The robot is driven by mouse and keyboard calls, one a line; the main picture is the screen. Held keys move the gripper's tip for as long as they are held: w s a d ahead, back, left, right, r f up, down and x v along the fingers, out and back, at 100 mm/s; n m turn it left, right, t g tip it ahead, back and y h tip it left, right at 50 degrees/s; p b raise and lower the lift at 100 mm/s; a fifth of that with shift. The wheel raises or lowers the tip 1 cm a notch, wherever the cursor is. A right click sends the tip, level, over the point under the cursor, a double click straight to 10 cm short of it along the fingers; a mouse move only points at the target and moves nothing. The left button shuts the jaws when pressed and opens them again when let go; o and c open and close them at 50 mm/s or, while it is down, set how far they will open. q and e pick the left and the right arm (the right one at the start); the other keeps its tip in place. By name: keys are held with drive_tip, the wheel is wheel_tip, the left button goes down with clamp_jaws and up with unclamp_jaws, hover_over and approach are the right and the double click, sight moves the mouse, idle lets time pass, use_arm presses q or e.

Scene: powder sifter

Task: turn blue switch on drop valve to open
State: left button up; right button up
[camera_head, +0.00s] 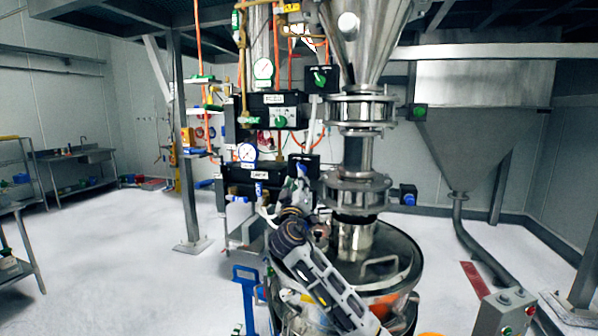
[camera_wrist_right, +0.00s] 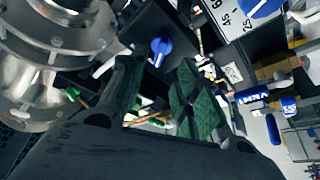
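The blue switch (camera_wrist_right: 160,50) shows in the right wrist view on a dark box, just beyond my fingertips and between their lines. My right gripper (camera_wrist_right: 158,88) has its two green-padded fingers apart, with nothing seen between them. The switch appears apart from the fingers, though the exact distance is unclear. In the head view, my right arm reaches up from the bottom to a small black valve box (camera_head: 303,160) left of the steel column. The gripper there is small and partly hidden, and I cannot make out the switch. My left gripper is not in view.
The steel column's lower flange (camera_head: 357,192) stands close on the right, above a round drum lid (camera_head: 395,262). Gauges and a labelled black panel (camera_head: 250,175) are close on the left. Another blue knob (camera_head: 408,195) sits right of the column. Open floor lies left.

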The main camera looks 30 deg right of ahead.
drive_tip(key=p+x, duration=0.1)
drive_tip(key=x, duration=0.5)
drive_tip(key=shift+d+p, duration=0.15)
drive_tip(key=shift+p, duration=0.15)
drive_tip(key=shift+w, duration=0.15)
drive_tip(key=shift+r, duration=0.1)
clamp_jaws()
drive_tip(key=shift+r, duration=0.1)
